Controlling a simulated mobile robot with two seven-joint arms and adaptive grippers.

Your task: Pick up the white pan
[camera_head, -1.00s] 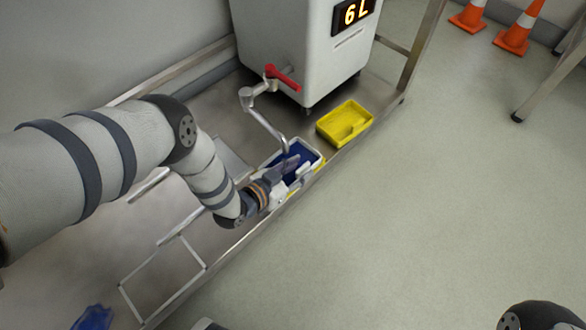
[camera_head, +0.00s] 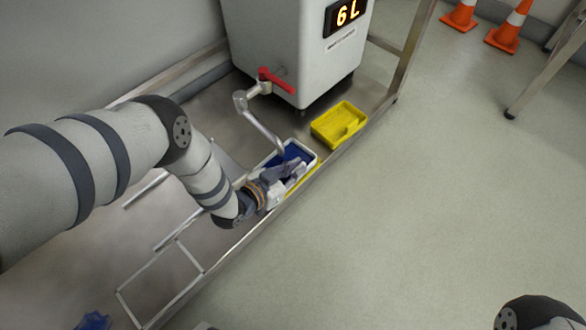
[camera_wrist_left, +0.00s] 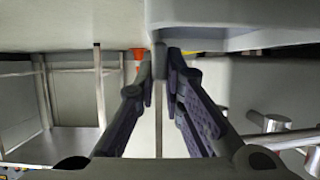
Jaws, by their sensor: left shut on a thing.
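The white pan (camera_head: 313,153), with a deep blue inside, is below the bent spout of the tank on the metal stand. A yellow strip (camera_head: 303,182) shows along its near side. My left gripper (camera_head: 287,176) is at the pan's near left part and is shut on it; the fingers hide part of the pan. In the left wrist view the two dark fingers (camera_wrist_left: 164,75) close toward each other in front of a pale surface. I cannot tell whether the pan touches what is under it. My right gripper is not in view.
The white tank (camera_head: 290,50) with a "6 L" display, a red-handled valve (camera_head: 276,80) and the low spout (camera_head: 262,122) stands close above the pan. A yellow tray (camera_head: 339,124) is to its right. Orange cones (camera_head: 503,36) stand far off.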

